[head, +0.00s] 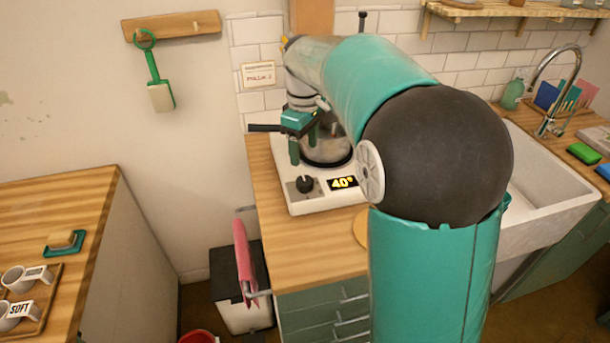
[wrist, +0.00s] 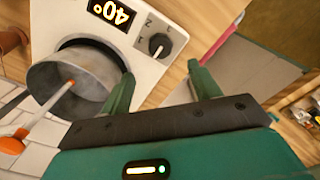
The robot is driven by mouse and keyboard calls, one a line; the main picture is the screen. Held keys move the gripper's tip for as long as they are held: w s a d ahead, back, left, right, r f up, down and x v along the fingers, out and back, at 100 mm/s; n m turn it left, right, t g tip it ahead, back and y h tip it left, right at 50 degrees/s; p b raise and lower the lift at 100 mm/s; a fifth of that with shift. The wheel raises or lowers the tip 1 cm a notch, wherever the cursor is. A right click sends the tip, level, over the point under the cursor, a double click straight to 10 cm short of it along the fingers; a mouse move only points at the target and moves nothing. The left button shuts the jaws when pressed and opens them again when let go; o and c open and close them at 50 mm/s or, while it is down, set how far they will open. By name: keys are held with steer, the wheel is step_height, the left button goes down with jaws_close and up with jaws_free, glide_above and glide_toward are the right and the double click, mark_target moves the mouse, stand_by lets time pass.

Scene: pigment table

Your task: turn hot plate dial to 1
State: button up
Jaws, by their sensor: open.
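The white hot plate (head: 300,205) stands on the wooden counter. Its black dial (head: 305,184) is on the front face, left of a display (head: 342,183) reading 40°. A pot (head: 330,145) sits on the heating surface, partly behind my gripper. My gripper (head: 302,156) is open above the front left part of the hot plate. In the wrist view the dial (wrist: 158,46) shows beyond and roughly between the fingertips (wrist: 160,72), apart from them. Small marks surround the dial, but its exact setting is hard to read. Nothing is between the fingers.
The pot (wrist: 75,82) is close beside one finger in the wrist view. A sink (head: 560,175) lies to the right. A pink cloth (head: 243,262) hangs by the counter's left side. A gap separates this counter from another wooden counter (head: 85,205) at left.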

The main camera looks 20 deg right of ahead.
mark_target(304, 180)
step_height(304, 180, down, 9)
steer(key=shift+s, duration=0.15)
steer(key=c, duration=1)
